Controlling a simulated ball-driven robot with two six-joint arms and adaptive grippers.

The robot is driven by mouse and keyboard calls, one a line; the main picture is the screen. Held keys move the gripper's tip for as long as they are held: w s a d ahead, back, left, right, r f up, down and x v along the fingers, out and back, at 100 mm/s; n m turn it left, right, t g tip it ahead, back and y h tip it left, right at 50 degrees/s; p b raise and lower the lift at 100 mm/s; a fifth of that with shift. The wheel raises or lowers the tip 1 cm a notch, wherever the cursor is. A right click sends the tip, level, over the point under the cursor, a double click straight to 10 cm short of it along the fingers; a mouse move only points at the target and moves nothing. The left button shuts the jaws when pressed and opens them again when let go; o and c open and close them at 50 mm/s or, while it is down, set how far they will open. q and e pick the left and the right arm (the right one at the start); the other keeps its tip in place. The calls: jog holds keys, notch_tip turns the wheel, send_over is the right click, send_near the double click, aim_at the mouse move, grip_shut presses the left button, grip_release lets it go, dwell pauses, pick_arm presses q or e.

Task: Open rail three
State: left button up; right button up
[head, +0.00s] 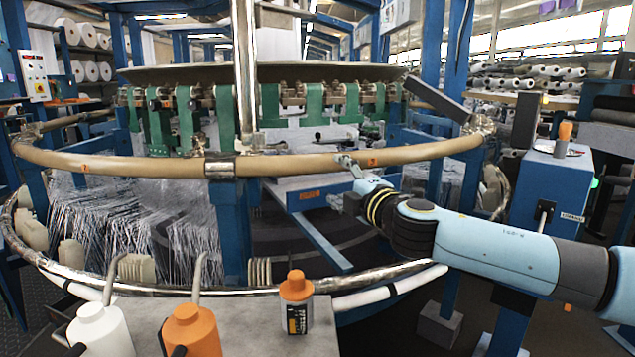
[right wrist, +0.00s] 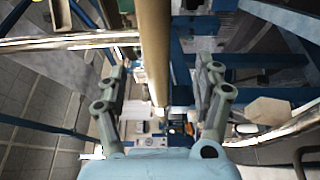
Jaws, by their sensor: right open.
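A tan curved rail (head: 290,165) runs across the front of the loom, with a metal clamp (head: 220,167) on it. Its right stretch carries a small orange tag (head: 372,162) whose number I cannot read. My right gripper (head: 343,181) is open at the front of this stretch, by the tag. In the right wrist view the tan rail (right wrist: 155,45) runs lengthwise between the two spread fingers of the gripper (right wrist: 165,70), with a gap on both sides. The rail looks closed across the front. My left gripper is out of view.
A lower metal ring (head: 180,288) circles the loom below the rail. In front stands a grey table (head: 255,340) with a white bottle (head: 100,330), an orange bottle (head: 192,332) and an orange-capped container (head: 297,300). A blue cabinet (head: 548,195) stands at the right.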

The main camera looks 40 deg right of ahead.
aim_at(321, 167)
jog(key=x, duration=0.4)
jog(key=shift+w+a+r, duration=0.2)
jog(key=shift+w+r, duration=0.15)
jog(key=shift+r, duration=0.05)
jog(key=x, duration=0.5)
jog(key=shift+w+d, duration=0.1)
jog(key=shift+w, duration=0.05)
jog(key=shift+w+d+f, duration=0.1)
jog(key=shift+w, duration=0.3)
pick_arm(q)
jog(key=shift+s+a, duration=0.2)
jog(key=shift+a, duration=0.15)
pick_arm(e)
jog(key=shift+c, duration=0.2)
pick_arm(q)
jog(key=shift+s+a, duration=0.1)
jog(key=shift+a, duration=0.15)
pick_arm(e)
grip_shut()
